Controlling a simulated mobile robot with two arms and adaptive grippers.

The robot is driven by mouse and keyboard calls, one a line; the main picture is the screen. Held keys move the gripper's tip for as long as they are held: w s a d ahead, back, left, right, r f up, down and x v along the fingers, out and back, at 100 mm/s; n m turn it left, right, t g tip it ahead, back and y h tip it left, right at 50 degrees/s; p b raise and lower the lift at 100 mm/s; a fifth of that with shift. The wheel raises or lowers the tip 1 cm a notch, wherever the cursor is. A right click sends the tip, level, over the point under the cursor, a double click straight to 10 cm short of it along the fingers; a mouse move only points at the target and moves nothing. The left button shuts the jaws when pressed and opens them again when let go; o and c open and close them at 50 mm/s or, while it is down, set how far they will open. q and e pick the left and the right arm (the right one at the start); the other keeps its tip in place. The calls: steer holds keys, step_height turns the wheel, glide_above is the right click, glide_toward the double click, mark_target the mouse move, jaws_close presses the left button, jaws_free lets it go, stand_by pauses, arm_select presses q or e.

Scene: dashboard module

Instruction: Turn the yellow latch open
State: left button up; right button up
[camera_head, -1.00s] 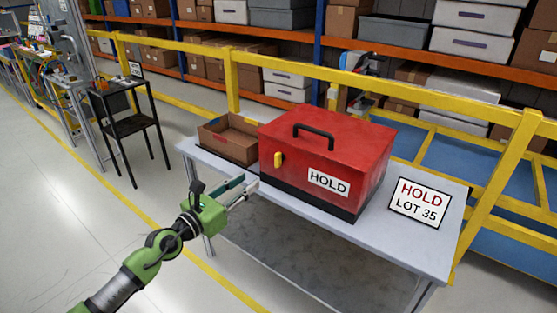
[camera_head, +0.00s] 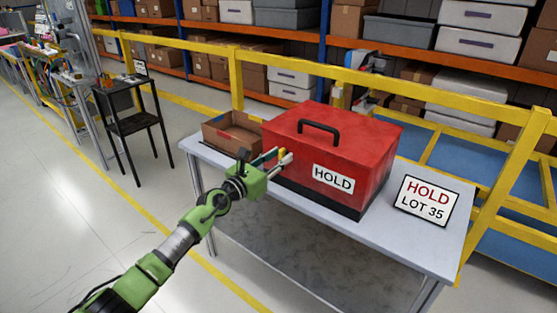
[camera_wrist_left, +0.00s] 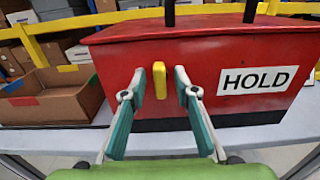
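The yellow latch (camera_wrist_left: 159,80) is upright on the front face of the red box (camera_wrist_left: 220,50), near its left end. In the left wrist view my left gripper (camera_wrist_left: 160,82) is open, with one finger on each side of the latch and a gap on both sides. In the head view the left gripper (camera_head: 284,157) is at the box's front left and largely hides the latch. The red box (camera_head: 365,150) has a black handle and a HOLD label, and its lid is closed. My right gripper is not in view.
The box stands on a grey table (camera_head: 420,243). An open cardboard box (camera_head: 232,135) is to its left, and a HOLD LOT 35 sign (camera_head: 426,200) is to its right. A yellow rail (camera_head: 400,90) runs behind the table.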

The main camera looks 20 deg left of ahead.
arm_select(q)
steer(key=shift+c, duration=0.4)
jaws_close()
steer(key=shift+n, duration=0.3)
steer(key=shift+r+n+p, duration=0.1)
steer(key=shift+n+p, duration=0.65)
steer(key=shift+n, duration=0.25)
steer(key=n+p, duration=0.2)
steer(key=n, duration=0.2)
steer(key=shift+a+n, duration=0.15)
steer(key=shift+n, duration=0.15)
steer(key=n+p, duration=0.1)
steer(key=n, duration=0.2)
steer(key=n+p, duration=0.1)
steer(key=n, duration=0.3)
steer(key=n+p, duration=0.2)
steer(key=n, duration=0.1)
steer(key=shift+f+n, duration=0.35)
steer(key=shift+n, duration=0.05)
